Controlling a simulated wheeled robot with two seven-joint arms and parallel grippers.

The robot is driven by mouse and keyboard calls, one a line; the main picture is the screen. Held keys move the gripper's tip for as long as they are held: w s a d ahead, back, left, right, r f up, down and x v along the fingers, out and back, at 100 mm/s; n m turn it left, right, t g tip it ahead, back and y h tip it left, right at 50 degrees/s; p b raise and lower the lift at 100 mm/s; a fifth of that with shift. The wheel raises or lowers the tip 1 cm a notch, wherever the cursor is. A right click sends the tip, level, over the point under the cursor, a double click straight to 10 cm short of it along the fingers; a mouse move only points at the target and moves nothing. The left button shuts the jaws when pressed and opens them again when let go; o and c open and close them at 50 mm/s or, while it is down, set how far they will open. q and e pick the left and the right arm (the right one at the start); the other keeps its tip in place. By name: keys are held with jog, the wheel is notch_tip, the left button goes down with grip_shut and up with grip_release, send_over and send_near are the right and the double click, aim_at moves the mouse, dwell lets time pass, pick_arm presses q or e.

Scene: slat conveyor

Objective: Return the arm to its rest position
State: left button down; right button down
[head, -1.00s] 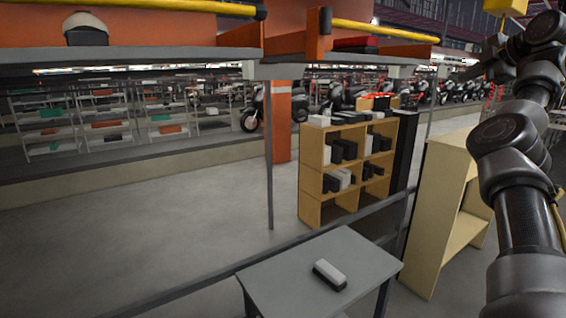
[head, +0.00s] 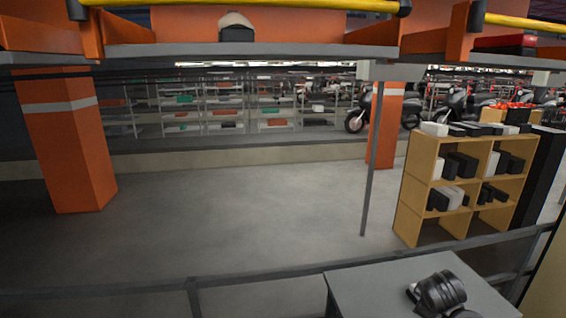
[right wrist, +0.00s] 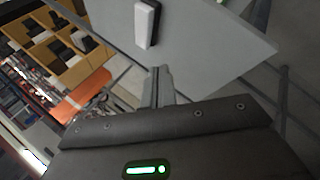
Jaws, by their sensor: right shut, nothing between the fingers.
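My right gripper (right wrist: 158,82) shows in the right wrist view with its fingers together and nothing between them. It is above and apart from the grey table (right wrist: 215,50). A small white and black box (right wrist: 147,23) lies on that table beyond the fingertips. In the head view a black part of my right arm (head: 440,293) is over the grey table (head: 360,285) at the lower right, and the box cannot be seen there. My left gripper is in neither view.
A wooden shelf (head: 437,146) with black and white boxes stands behind the table at the right. A rail (head: 250,277) runs along the front, and a thin post (head: 370,165) rises beyond it. An orange-framed conveyor (head: 300,52) crosses the top. Open floor (head: 230,210) lies between.

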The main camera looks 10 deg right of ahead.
jog(key=s+a+f+m+g+y, duration=0.1)
jog(key=s+a+f, duration=0.4)
jog(key=s+a, duration=0.15)
jog(key=s+a+f+m+y, duration=0.1)
jog(key=s+a+f, duration=0.4)
jog(key=s, duration=0.3)
jog(key=s+a+f+m+g+y, duration=0.1)
jog(key=s+a+m, duration=0.1)
jog(key=s+a, duration=0.45)
jog(key=s+a+f+m+y, duration=0.1)
jog(key=s+a+y, duration=0.15)
jog(key=s, duration=0.75)
jog(key=s+f+g+b, duration=0.25)
jog(key=f+b, duration=0.55)
jog(key=f, duration=2.8)
jog(key=s+d+f+b, duration=0.2)
jog(key=s+f+b, duration=0.2)
jog(key=s+f, duration=1.2)
jog(key=shift+d+f+h, duration=0.3)
jog(key=shift+f+h, duration=0.15)
jog(key=shift+f, duration=0.4)
jog(key=shift+g, duration=0.25)
